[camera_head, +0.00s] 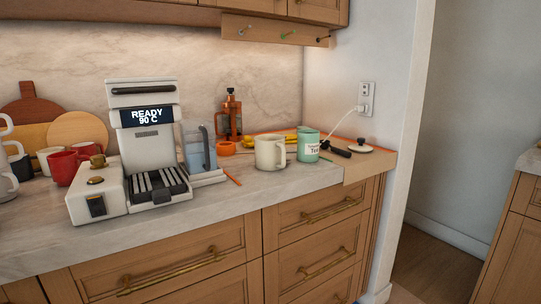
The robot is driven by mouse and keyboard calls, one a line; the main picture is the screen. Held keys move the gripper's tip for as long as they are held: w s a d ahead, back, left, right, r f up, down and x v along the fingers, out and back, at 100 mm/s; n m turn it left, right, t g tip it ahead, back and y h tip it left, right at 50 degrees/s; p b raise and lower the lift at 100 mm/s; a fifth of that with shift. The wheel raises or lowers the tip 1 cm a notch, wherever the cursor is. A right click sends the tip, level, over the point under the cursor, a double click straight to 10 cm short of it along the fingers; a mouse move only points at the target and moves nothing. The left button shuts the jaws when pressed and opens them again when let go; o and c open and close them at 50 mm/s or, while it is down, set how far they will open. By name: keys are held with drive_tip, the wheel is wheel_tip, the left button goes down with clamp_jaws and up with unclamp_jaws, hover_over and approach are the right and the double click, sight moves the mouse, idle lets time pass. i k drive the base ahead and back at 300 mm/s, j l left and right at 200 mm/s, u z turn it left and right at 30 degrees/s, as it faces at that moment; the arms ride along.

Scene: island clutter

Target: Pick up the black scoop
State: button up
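A small black item with a long handle, which looks like the black scoop (340,151), lies on the right end of the counter (240,201). It lies just right of a mint-green mug (308,145), which may hide part of it. A white round lid (362,147) with a dark knob is right beside it. My gripper is not in view, so I cannot see its fingers or whether it holds anything.
A cream mug (270,152) stands left of the mint mug. A white coffee machine (148,140), a clear water container (199,149) and a copper press (231,118) stand further left. A white plug and cord (361,108) hang from the wall outlet. Wooden drawers (320,215) are below.

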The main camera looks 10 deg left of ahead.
sight(326, 144)
drive_tip(key=i+l+z, duration=0.1)
drive_tip(key=i, duration=0.55)
drive_tip(key=i+l, duration=0.25)
drive_tip(key=i, duration=0.45)
drive_tip(key=i+l+z, duration=0.15)
drive_tip(key=i, duration=0.5)
